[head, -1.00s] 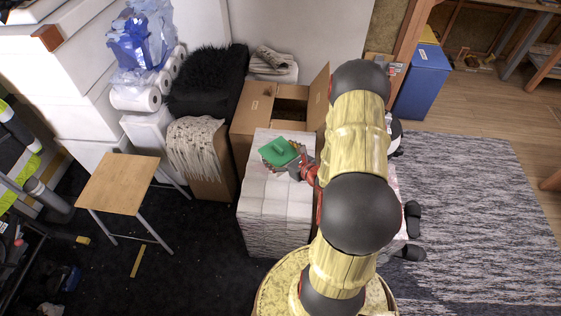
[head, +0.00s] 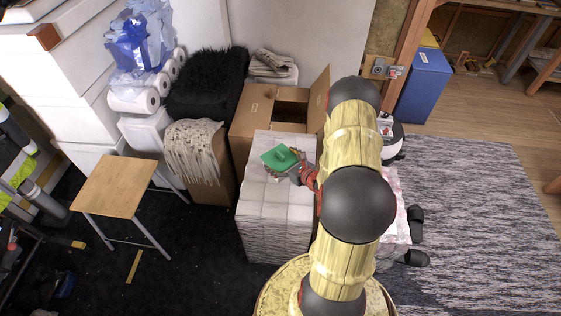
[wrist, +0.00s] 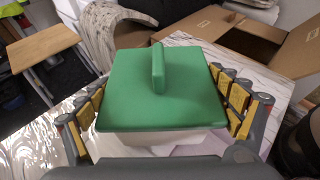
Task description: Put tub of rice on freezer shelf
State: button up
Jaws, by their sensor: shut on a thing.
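The tub of rice (head: 279,157) shows a square green lid with a raised handle. In the wrist view the tub (wrist: 163,92) has a pale body under the lid. My gripper (head: 296,170) is at the tub, and in the wrist view its yellow-padded fingers (wrist: 163,112) lie along both sides of it, shut on it. The tub is over the white patterned block (head: 272,215); whether it touches the top is hard to tell. I see no freezer shelf that I can make out. What is inside the tub is hidden by the lid.
An open cardboard box (head: 246,117) stands just behind the block. A small wooden table (head: 115,186) is at left, with dark floor between. A blue bin (head: 424,84) and a grey rug (head: 480,200) are at right. Paper rolls (head: 133,98) stand at the back left.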

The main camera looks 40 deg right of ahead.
jog(key=shift+f, duration=0.15)
jog(key=o, duration=1.6)
jog(key=shift+o, duration=0.7)
